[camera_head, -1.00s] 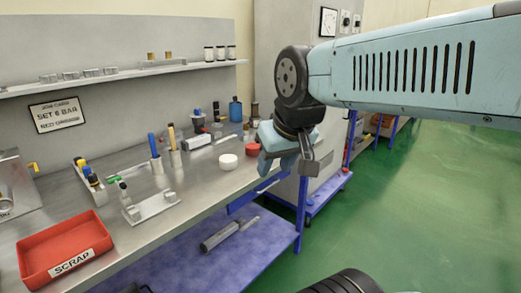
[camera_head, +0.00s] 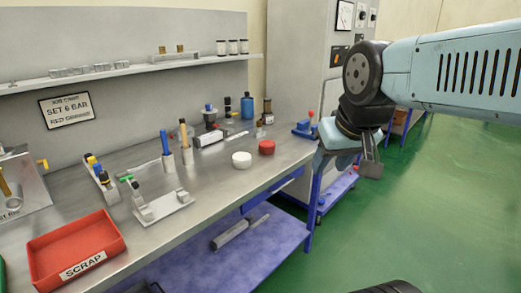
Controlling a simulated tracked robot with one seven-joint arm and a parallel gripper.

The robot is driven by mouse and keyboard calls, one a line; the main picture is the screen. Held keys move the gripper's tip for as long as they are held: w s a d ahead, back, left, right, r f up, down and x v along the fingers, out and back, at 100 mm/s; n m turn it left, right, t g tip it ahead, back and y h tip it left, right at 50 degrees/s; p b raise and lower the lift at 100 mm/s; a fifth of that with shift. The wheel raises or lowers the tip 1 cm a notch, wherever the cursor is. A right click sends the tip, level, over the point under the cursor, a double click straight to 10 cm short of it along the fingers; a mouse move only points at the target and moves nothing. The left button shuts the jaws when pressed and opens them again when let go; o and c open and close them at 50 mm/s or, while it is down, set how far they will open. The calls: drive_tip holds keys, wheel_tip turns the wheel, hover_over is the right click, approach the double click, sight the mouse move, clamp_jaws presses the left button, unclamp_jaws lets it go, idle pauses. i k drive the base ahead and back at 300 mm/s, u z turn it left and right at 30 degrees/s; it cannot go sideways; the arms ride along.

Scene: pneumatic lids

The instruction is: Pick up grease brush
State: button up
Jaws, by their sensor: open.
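Two upright handled tools stand in small metal holders on the bench, one with a wooden-coloured handle (camera_head: 183,133) and one with a blue handle (camera_head: 165,143). The wooden-handled one may be the grease brush; its lower end is hidden in the holder, so I cannot tell. My gripper (camera_head: 345,167) is open and empty. It hangs past the bench's right end, well to the right of both tools and apart from everything.
A white lid (camera_head: 241,159) and a red lid (camera_head: 266,147) lie near the bench's front edge. A red scrap tray (camera_head: 117,242), a metal fixture (camera_head: 165,208) and a blue bottle (camera_head: 247,106) also stand on the metal bench (camera_head: 225,186). Green floor (camera_head: 440,210) is clear at right.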

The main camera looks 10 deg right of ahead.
sight(183, 126)
drive_tip(key=z, duration=0.05)
drive_tip(key=k, duration=0.4)
drive_tip(key=u, duration=0.7)
drive_tip(key=i, duration=0.8)
drive_tip(key=z, duration=0.1)
